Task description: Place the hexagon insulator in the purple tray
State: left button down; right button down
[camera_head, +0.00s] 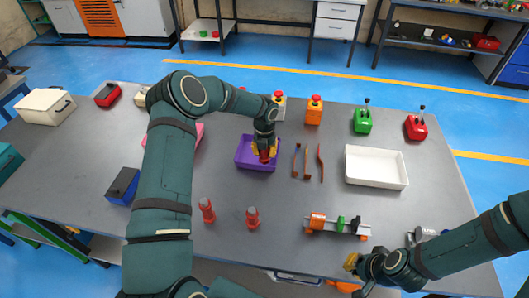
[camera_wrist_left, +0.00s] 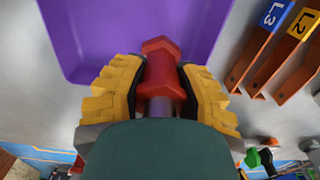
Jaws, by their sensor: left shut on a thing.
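The hexagon insulator (camera_wrist_left: 161,75) is red with a six-sided end and is held between the yellow fingers of my left gripper (camera_wrist_left: 160,90). In the head view my left gripper (camera_head: 264,151) is over the purple tray (camera_head: 243,163), with a bit of red showing between its fingers. The purple tray also fills the top of the left wrist view (camera_wrist_left: 85,40). I cannot tell whether the insulator touches the tray floor. My right gripper (camera_head: 352,264) is at the front right of the table, partly hidden by its arm, so its opening is unclear.
Two red insulators (camera_head: 207,211) (camera_head: 252,217) stand near the table's front. Copper busbars (camera_head: 307,162) lie right of the tray. A white tray (camera_head: 376,168) is further right. An orange-ended tool (camera_head: 337,225) lies near my right gripper. Emergency-stop and lever boxes line the back edge.

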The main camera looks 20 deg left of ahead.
pick_arm(q)
jog(key=shift+f, duration=0.5)
jog(key=shift+f, duration=0.1)
pick_arm(e)
jog(key=shift+f, duration=0.15)
pick_arm(q)
jog(key=c, duration=0.7)
grip_release()
